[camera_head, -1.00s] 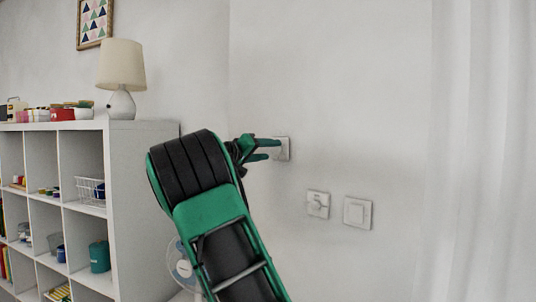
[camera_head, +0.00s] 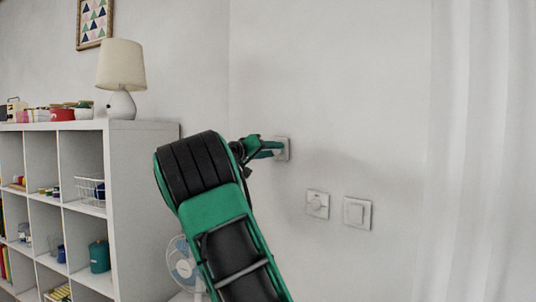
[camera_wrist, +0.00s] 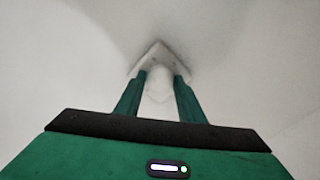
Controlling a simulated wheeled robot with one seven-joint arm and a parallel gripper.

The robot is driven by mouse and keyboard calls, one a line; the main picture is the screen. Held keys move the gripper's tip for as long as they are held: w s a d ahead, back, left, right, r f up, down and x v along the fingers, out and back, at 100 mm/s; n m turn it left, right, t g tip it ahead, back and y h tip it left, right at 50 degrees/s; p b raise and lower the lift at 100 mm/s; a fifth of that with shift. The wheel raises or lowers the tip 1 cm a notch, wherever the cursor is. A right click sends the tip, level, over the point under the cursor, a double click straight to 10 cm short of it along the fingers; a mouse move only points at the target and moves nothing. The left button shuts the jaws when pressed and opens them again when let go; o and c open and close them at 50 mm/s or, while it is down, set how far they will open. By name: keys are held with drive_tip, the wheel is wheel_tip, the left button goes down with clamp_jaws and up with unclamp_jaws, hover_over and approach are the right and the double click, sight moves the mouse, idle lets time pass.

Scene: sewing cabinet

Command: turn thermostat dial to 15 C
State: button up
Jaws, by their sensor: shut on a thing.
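A white wall plate (camera_head: 284,146) is on the wall behind my fingers in the head view. In the wrist view the plate (camera_wrist: 157,56) looks like a diamond, turned relative to my gripper. A white round dial (camera_wrist: 160,86) stands out from it. My gripper (camera_wrist: 161,78) is shut on the dial, one green finger on each side. In the head view my gripper (camera_head: 278,149) reaches the plate from the left and hides most of the dial. No scale or reading on it can be made out.
Below right on the wall are a second plate with a knob (camera_head: 317,204) and a plain switch (camera_head: 357,212). A white shelf (camera_head: 145,200) with a lamp (camera_head: 121,78) stands at left. A fan (camera_head: 182,262) is behind my arm. A pale curtain (camera_head: 485,150) hangs at right.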

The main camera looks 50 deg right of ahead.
drive_tip(key=shift+w+f+m, duration=0.15)
drive_tip(key=shift+m, duration=0.45)
drive_tip(key=o, duration=1)
drive_tip(key=shift+o, duration=0.2)
drive_tip(key=shift+a, duration=0.1)
drive_tip(key=a, duration=1)
drive_tip(key=shift+a, duration=0.3)
